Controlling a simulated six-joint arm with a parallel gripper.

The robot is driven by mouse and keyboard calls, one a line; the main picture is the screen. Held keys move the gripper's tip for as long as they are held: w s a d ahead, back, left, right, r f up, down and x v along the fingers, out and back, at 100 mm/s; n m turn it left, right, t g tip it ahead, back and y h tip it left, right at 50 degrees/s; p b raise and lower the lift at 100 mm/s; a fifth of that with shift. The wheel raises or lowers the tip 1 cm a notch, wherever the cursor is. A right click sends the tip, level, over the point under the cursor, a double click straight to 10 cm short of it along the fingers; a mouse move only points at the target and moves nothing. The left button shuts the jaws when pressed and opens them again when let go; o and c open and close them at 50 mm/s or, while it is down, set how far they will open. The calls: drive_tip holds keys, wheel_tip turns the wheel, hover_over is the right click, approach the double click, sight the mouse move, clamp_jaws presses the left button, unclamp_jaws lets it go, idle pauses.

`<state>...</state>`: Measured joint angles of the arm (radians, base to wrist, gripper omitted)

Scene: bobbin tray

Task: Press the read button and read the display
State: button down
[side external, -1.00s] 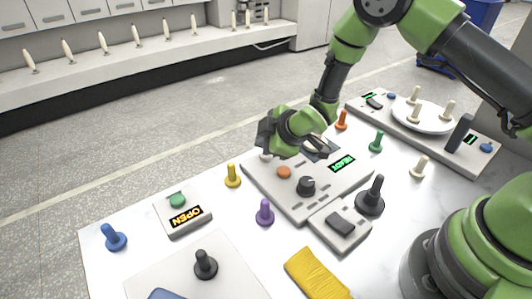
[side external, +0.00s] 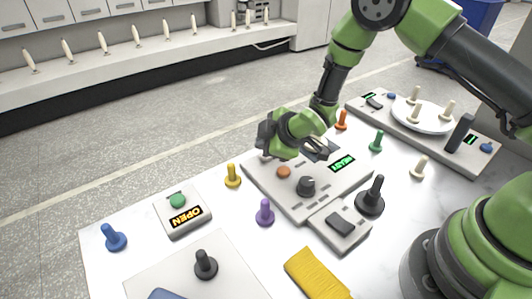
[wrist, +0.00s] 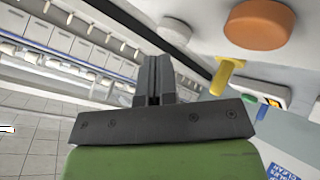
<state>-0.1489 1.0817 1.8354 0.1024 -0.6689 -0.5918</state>
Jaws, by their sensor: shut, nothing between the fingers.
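The flat grey reader panel (side external: 320,193) lies on the white table. It carries an orange round button (side external: 284,172), a black knob (side external: 306,187) and a lit display (side external: 342,163) with green text that looks like READY. My gripper (side external: 265,138) is over the panel's far left part, tilted well over. Its dark fingers are shut and empty. In the wrist view my gripper (wrist: 153,75) appears shut, and the orange button (wrist: 260,24) is close by at upper right, apart from the fingers. A pale round part (wrist: 174,30) shows near the fingertips. I cannot tell whether it is touched.
A yellow peg (side external: 232,177), purple peg (side external: 265,212) and blue peg (side external: 114,238) stand around. A black peg (side external: 371,197) and switch box (side external: 340,225) are near the panel. A long tray (side external: 470,160) holds a white dish.

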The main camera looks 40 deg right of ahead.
drive_tip(key=shift+f, duration=0.6)
idle(0.6)
drive_tip(key=shift+r, duration=0.85)
drive_tip(key=shift+r, duration=0.1)
drive_tip(key=shift+r, duration=2.45)
